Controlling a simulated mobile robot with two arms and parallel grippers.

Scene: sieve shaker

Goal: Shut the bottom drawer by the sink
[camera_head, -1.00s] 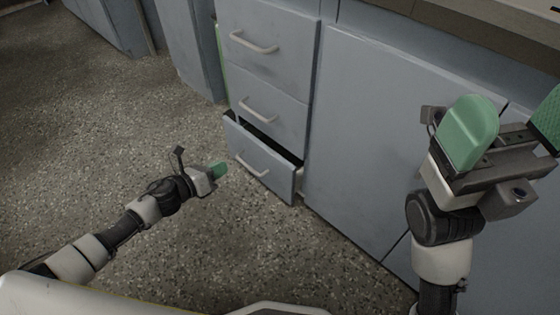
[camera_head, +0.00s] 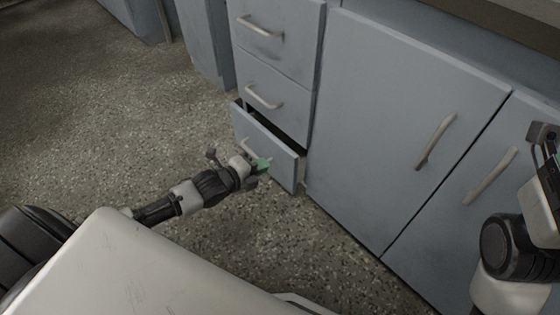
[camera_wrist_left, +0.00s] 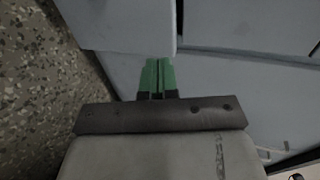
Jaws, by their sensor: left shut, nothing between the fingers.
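The bottom drawer (camera_head: 276,149) of the blue-grey unit is partly pulled out, with a dark gap along its top edge. Its pale bar handle (camera_head: 247,147) is partly hidden by my left gripper. My left gripper (camera_head: 264,165) has green fingers and is shut and empty, right at the drawer's front. In the left wrist view the shut green fingers (camera_wrist_left: 157,78) point at a blue-grey panel (camera_wrist_left: 125,25); I cannot tell whether they touch it. My right gripper is cut off at the right edge of the head view, and its fingers are not seen.
Two more drawers, the top one (camera_head: 275,40) and the middle one (camera_head: 272,88), are closed above. Cupboard doors with bar handles (camera_head: 436,142) stand to the right. Speckled floor (camera_head: 130,120) is clear to the left.

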